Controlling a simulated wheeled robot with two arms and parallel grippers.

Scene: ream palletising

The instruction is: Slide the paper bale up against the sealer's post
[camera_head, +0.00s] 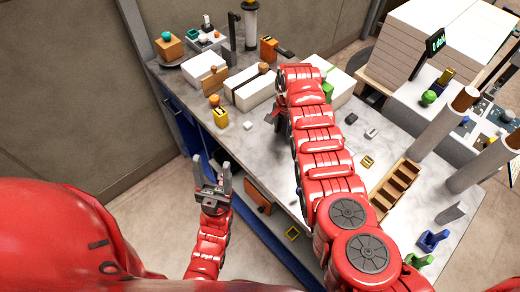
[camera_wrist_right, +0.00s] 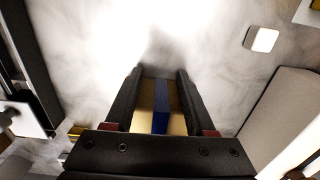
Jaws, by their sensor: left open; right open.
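I cannot tell which is the bale. A dark upright post (camera_head: 232,32) stands behind them, perhaps the sealer's. My right gripper (camera_wrist_right: 165,75) is open and points down at the table; a tan piece with a blue stripe (camera_wrist_right: 161,108) shows between its fingers. The arm hides most of this gripper in the head view. My left gripper (camera_head: 211,178) is open and empty, off the table's front left edge.
A yellow block (camera_head: 220,117) stands near the left edge. A wooden compartment tray (camera_head: 396,185) and two grey cylinders (camera_head: 440,130) are at the right. Stacked white paper (camera_head: 420,45) is at the back right. A small white piece (camera_wrist_right: 262,39) lies near my right gripper.

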